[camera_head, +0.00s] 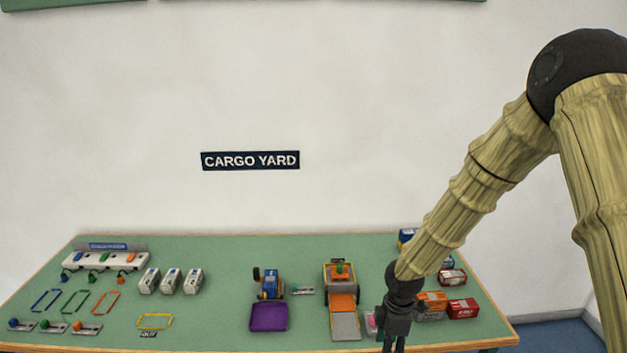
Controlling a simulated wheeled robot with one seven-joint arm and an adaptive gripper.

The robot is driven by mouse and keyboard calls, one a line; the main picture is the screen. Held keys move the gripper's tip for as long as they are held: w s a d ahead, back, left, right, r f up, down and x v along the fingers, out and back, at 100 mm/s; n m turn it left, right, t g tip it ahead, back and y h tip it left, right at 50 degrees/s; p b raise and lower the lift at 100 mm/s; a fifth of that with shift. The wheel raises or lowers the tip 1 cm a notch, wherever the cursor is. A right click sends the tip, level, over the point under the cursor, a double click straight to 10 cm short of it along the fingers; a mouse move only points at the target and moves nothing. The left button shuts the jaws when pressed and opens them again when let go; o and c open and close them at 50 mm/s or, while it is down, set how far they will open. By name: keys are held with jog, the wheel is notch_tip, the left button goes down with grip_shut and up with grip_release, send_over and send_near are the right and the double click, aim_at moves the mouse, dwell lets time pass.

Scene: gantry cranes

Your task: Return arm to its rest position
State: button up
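My arm comes in from the right side and bends down to the front right of the green table (225,310). My gripper (394,345) is dark and points down at the table's front right part, close to the bottom edge of the picture. It is small here, and I cannot tell whether its fingers are open or shut, or whether they hold anything. It partly covers a small pink thing (371,323) beside it.
Left of my gripper stand an orange and grey vehicle (341,299) and a blue vehicle with a purple bed (269,317). Red boxes (462,309) and an orange box (432,300) are close on its right. White containers (172,281) stand farther left. The air above the table's left half is clear.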

jog(key=s+a+f+m+y, duration=0.1)
jog(key=s+a+f+m, duration=0.1)
jog(key=s+f+m, duration=0.7)
jog(key=s+d+f+m, duration=0.2)
jog(key=s+f+m, duration=0.1)
jog(key=s, duration=0.5)
jog(key=s+d+f+m+h+b, duration=0.1)
jog(key=s+f+m, duration=0.2)
jog(key=s, duration=0.6)
jog(key=s+d+f+m, duration=0.2)
jog(key=s+f, duration=0.4)
jog(key=s, duration=0.2)
jog(key=shift+s+d+f+m+h, duration=0.15)
jog(key=shift+d+f+m+h, duration=0.15)
jog(key=shift+d+f+m, duration=0.1)
